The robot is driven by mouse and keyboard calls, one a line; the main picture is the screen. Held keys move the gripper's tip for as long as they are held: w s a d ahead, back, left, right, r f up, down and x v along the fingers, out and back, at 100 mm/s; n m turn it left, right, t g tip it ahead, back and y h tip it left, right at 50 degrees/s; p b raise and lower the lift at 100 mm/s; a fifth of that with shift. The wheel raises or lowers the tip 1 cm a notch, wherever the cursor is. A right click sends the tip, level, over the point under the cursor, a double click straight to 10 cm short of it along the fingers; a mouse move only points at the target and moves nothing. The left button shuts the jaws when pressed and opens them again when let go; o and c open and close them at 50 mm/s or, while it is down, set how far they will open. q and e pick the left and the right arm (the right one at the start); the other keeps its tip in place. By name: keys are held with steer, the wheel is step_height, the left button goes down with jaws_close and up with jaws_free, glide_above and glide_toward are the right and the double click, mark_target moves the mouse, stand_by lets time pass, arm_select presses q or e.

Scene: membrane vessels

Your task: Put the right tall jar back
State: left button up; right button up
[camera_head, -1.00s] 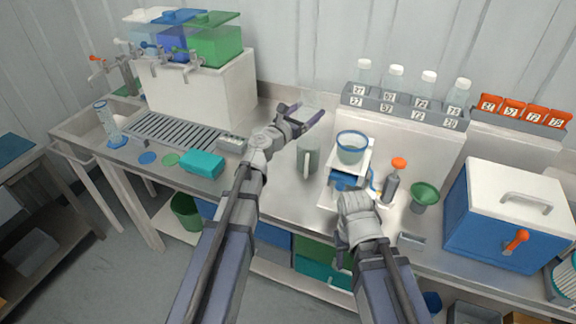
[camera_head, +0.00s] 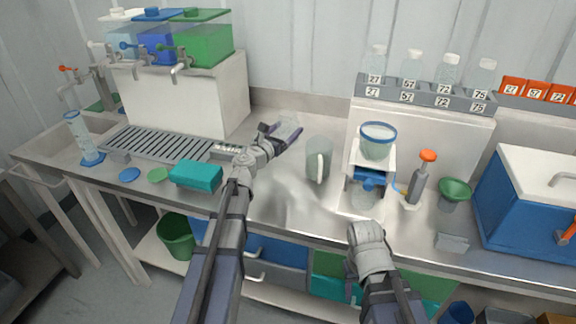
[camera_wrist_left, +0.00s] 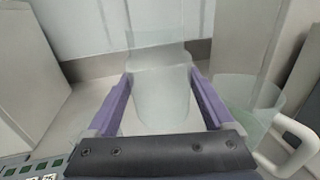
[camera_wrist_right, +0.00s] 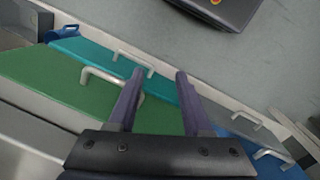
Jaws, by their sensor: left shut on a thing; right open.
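A clear tall jar (camera_wrist_left: 162,85) stands roughly upright between the purple fingers of my left gripper (camera_wrist_left: 160,95), which is shut on it. In the head view, the faint jar (camera_head: 289,129) is at the tip of my left gripper (camera_head: 280,132), over the back of the counter and left of the clear handled pitcher (camera_head: 319,162). I cannot tell whether its base touches the counter. My right gripper (camera_wrist_right: 155,80) is open and empty, pointing down past the counter front toward the drawers and floor. Its fingers are hidden in the head view.
The pitcher stands close to the right of the jar. A white stand (camera_head: 180,95) with several coloured tanks is at the left. A blue-rimmed vessel (camera_head: 378,140) sits on a small stand at the right. Several numbered bottles (camera_head: 412,66) line the back rack.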

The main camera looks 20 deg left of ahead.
arm_select(q)
steer(key=shift+f+b, duration=4.85)
steer(key=shift+f, duration=0.1)
steer(key=shift+f, duration=0.2)
steer(key=o, duration=1.2)
steer(key=shift+o, duration=0.2)
steer(key=shift+r, duration=0.15)
steer(key=shift+s+r, duration=0.1)
steer(key=shift+s, duration=0.1)
steer(key=v, duration=1.1)
steer(key=shift+s+a, duration=0.15)
steer(key=shift+s, duration=0.15)
